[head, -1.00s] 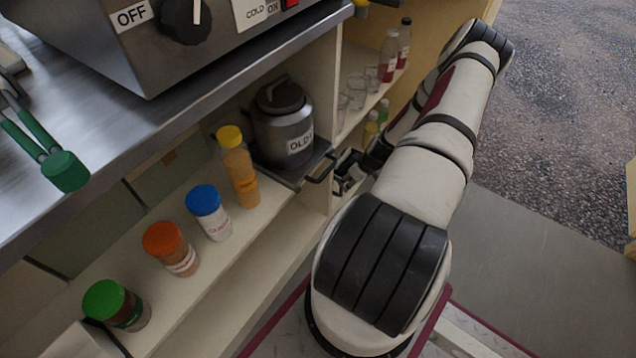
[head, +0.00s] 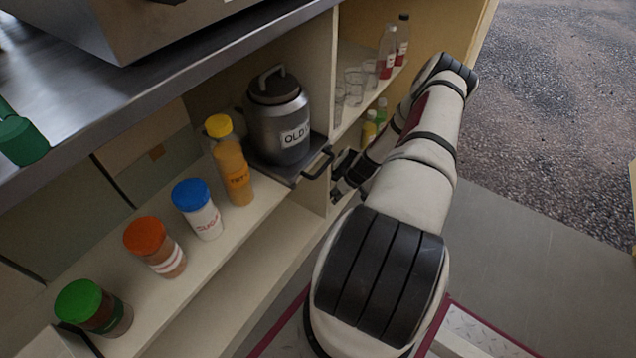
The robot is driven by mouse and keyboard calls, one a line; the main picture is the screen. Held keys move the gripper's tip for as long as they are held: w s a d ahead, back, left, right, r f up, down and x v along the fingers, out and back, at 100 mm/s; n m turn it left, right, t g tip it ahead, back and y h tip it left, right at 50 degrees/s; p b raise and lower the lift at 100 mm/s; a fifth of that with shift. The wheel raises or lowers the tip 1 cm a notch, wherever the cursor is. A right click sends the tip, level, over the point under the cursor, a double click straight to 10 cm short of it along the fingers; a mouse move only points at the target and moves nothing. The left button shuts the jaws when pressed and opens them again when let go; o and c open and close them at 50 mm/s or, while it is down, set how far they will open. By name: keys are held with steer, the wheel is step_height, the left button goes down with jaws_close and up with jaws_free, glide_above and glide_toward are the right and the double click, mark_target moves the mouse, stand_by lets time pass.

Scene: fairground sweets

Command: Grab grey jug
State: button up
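The grey jug (head: 277,118) stands upright on a dark tray (head: 276,171) on the shelf under the counter. It has a dark lid with a light handle on top and a white label with black letters. The tray has a black handle (head: 318,164) at its front right. My gripper (head: 343,178) is in front of the shelf, to the right of the jug and close to the tray handle. It is apart from the jug. My arm partly hides the gripper, and its fingers are too small and dark to read.
Bottles with yellow (head: 233,165), blue (head: 198,208), orange (head: 154,246) and green (head: 94,308) caps stand in a row left of the jug. Clear glasses (head: 354,84) and bottles (head: 387,52) stand on the shelf to the right. The metal counter (head: 100,95) overhangs the shelf.

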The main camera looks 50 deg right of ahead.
steer(key=shift+c, duration=0.4)
jaws_close()
steer(key=shift+d+r, duration=0.1)
steer(key=shift+r, duration=0.1)
